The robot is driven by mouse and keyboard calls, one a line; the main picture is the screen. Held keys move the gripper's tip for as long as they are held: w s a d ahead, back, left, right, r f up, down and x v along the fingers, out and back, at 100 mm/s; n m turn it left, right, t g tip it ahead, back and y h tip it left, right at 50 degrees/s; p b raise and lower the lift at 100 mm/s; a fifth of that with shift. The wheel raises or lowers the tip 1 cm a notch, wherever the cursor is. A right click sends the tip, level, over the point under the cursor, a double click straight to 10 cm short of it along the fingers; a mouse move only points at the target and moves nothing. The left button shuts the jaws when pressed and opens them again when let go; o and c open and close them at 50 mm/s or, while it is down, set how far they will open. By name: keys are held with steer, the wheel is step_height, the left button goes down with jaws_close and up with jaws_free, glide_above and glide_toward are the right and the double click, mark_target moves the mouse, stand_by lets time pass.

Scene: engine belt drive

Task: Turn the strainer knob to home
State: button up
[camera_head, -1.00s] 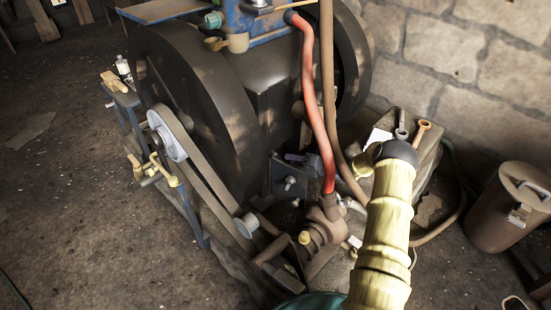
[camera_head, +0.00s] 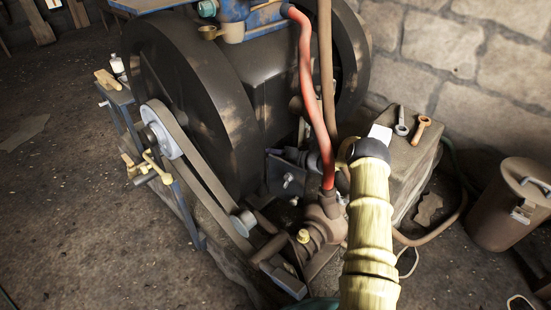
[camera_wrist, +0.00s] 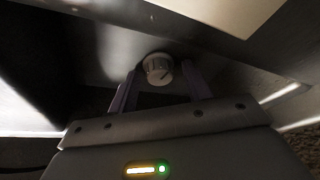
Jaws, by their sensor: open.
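The knob (camera_wrist: 158,68) is small, round and grey with a ribbed rim, and shows in the wrist view. A dark line on its face runs toward the lower right. My gripper (camera_wrist: 160,86) is open, with one purple finger on each side of the knob. I cannot tell whether either finger touches it. In the head view my yellow arm (camera_head: 370,225) reaches up at the right of the engine. I cannot clearly make out the gripper or the knob there.
A black engine (camera_head: 275,100) with large flywheels and a belt (camera_head: 200,165) fills the middle. A red hose (camera_head: 312,90) runs down close to my arm. Wrenches (camera_head: 417,129) lie on a block at the right. A brown lidded can (camera_head: 500,215) stands farther right. The left floor is mostly clear.

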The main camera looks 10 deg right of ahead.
steer(key=c, duration=1)
steer(key=shift+r+n+p, duration=0.15)
steer(key=shift+n+p, duration=0.15)
steer(key=shift+p, duration=0.35)
steer(key=n+h+p, duration=0.1)
steer(key=n+p, duration=0.1)
steer(key=p, duration=0.2)
steer(key=n+t+h+p, duration=0.1)
steer(key=n+p, duration=0.1)
steer(key=p, duration=0.2)
steer(key=n+h+p, duration=0.2)
steer(key=n+p, duration=0.1)
steer(key=p, duration=0.1)
steer(key=shift+s+a+t, duration=0.2)
steer(key=shift+s+t, duration=0.05)
steer(key=shift+t, duration=0.15)
